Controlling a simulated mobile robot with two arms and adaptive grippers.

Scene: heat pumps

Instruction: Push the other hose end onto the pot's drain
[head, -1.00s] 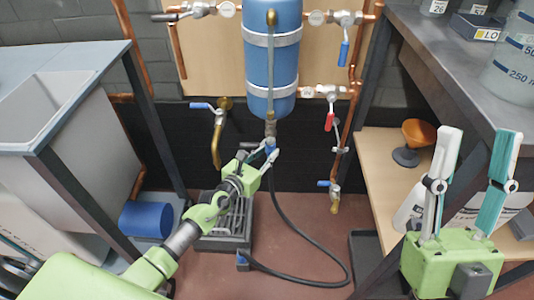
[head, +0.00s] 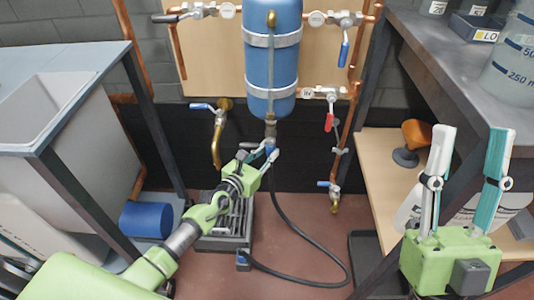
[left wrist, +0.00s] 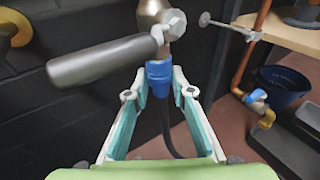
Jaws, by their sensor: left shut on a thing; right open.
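The blue pot (head: 272,60) is a strapped tank on the wall panel, with a metal drain (head: 270,128) at its bottom. My left gripper (head: 270,152) is shut on the blue hose end (head: 269,147) just under the drain. In the left wrist view the blue hose end (left wrist: 158,75) sits upright between the fingers, against the metal drain fitting (left wrist: 155,30); how far it is pushed on cannot be told. The black hose (head: 283,215) hangs down and loops along the floor to a blue end piece (head: 242,261) by the grate. My right gripper (head: 465,155) is open and empty.
A grey lever (left wrist: 100,58) sticks out left of the drain in the left wrist view. Copper pipes with valves (head: 329,120) run on the right. A black grate (head: 222,225) stands on the floor below.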

